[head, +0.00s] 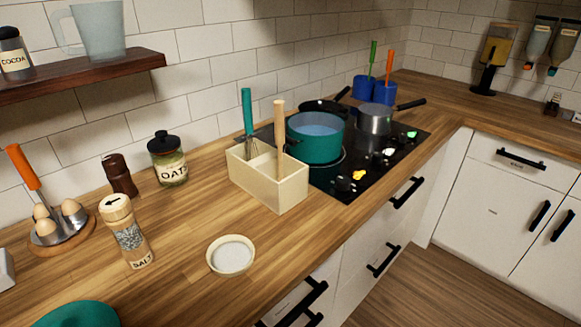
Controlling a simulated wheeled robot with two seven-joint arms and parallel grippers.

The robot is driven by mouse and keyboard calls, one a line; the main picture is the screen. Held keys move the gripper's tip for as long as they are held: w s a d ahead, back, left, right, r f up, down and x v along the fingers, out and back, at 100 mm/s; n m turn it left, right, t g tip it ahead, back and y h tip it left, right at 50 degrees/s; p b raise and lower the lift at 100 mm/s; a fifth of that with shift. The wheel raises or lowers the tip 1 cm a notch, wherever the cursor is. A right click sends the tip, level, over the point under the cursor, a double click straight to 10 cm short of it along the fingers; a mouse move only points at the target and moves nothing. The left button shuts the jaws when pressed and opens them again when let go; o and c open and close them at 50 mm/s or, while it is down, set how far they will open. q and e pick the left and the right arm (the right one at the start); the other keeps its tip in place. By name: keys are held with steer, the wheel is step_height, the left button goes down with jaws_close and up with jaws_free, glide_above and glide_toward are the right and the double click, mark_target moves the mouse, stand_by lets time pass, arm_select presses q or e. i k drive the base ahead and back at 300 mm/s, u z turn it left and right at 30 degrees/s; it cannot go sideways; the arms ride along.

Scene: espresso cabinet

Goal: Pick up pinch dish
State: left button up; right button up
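The pinch dish (231,254) is a small, round, cream-coloured dish with a pale inside. It sits upright on the wooden counter (185,290), close to the counter's front edge. It stands to the right of the salt grinder, apart from it. Neither of my grippers shows in the head view, and nothing touches or covers the dish.
A salt grinder (128,232) stands left of the dish. A wooden utensil box (266,180) with a whisk stands behind it to the right. A teal object (78,314) lies at the front left. A hob (350,160) with pots is farther right. Bare counter surrounds the dish.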

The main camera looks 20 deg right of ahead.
mark_target(230, 255)
steer(key=u, duration=2.95)
steer(key=k, duration=1.65)
steer(key=z, duration=1.95)
steer(key=i, duration=0.5)
steer(key=u, duration=0.05)
